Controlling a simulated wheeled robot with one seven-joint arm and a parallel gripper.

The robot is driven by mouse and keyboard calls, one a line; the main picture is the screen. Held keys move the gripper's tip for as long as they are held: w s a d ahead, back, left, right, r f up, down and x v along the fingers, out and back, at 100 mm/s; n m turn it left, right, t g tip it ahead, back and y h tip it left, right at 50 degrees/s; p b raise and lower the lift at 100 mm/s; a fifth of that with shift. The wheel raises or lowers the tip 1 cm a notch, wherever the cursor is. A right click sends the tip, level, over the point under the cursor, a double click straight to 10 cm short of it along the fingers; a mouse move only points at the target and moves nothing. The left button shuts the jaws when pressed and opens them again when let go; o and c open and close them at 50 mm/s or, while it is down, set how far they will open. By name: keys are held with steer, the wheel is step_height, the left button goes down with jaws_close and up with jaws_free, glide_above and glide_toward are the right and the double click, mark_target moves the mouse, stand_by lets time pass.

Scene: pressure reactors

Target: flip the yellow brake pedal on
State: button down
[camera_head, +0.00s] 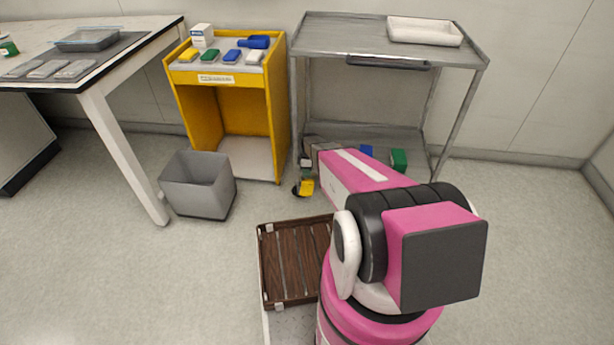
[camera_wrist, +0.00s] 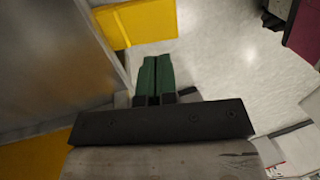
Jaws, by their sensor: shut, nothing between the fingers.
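The yellow brake pedal (camera_head: 307,187) is low by the floor at the front left wheel of the grey cart (camera_head: 390,82). In the wrist view a large yellow plate, which looks like the pedal (camera_wrist: 140,22), is just beyond my fingertips and slightly left. My gripper (camera_wrist: 155,60) has green fingers held together, with nothing between them. A small gap seems to show between fingertips and plate; contact cannot be told. In the head view my pink arm hides most of the gripper, just above the pedal. The pedal's tilt is unclear.
A yellow cabinet (camera_head: 277,110) stands just left of the cart, with a grey bin (camera_head: 198,186) before it. The cart holds a white tray (camera_head: 425,31) on top and blue and green items below. A brown slatted rack (camera_head: 294,262) is beside my arm.

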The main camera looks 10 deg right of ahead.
mark_target(306, 191)
steer(key=x, duration=0.8)
steer(key=shift+s+f, duration=0.15)
steer(key=shift+f, duration=0.2)
steer(key=shift+s, duration=0.1)
steer(key=shift+s+f+t, duration=0.2)
steer(key=shift+f+t, duration=0.1)
steer(key=shift+t, duration=0.1)
steer(key=shift+s+a+f+t+h, duration=0.15)
steer(key=shift+s+f+t+h, duration=0.1)
steer(key=shift+f+t+h, duration=0.4)
steer(key=shift+f+t, duration=0.3)
steer(key=shift+t, duration=0.05)
steer(key=shift+s+f, duration=0.15)
steer(key=shift+f, duration=1.05)
